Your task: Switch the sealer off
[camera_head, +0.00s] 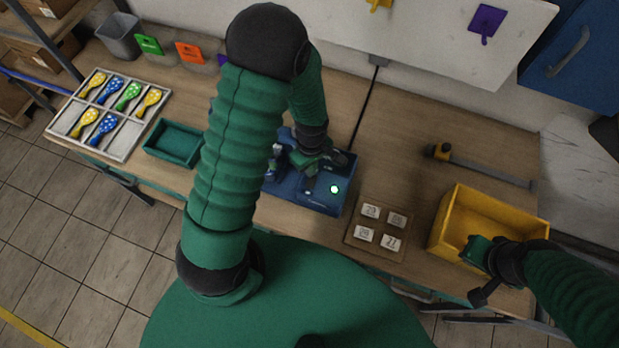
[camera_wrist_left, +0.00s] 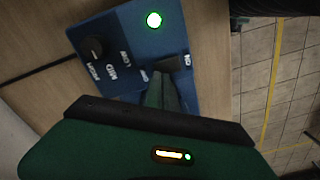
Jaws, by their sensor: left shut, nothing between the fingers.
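The blue sealer (camera_head: 322,203) stands on the workbench, partly hidden behind my left arm. A round green light on it (camera_head: 334,189) is lit. In the left wrist view the sealer's blue top (camera_wrist_left: 120,30) shows the lit green light (camera_wrist_left: 153,20), a black knob (camera_wrist_left: 92,48) with LOW and MID labels, and small white labels beside my fingers. My left gripper (camera_head: 309,188) is over the sealer's top. My right gripper (camera_head: 470,248) is at the yellow bin's front edge.
A wooden board with numbered white tiles (camera_head: 369,238) lies right of the sealer. The yellow bin (camera_head: 442,222) stands further right. Bench behind the numbered board is clear.

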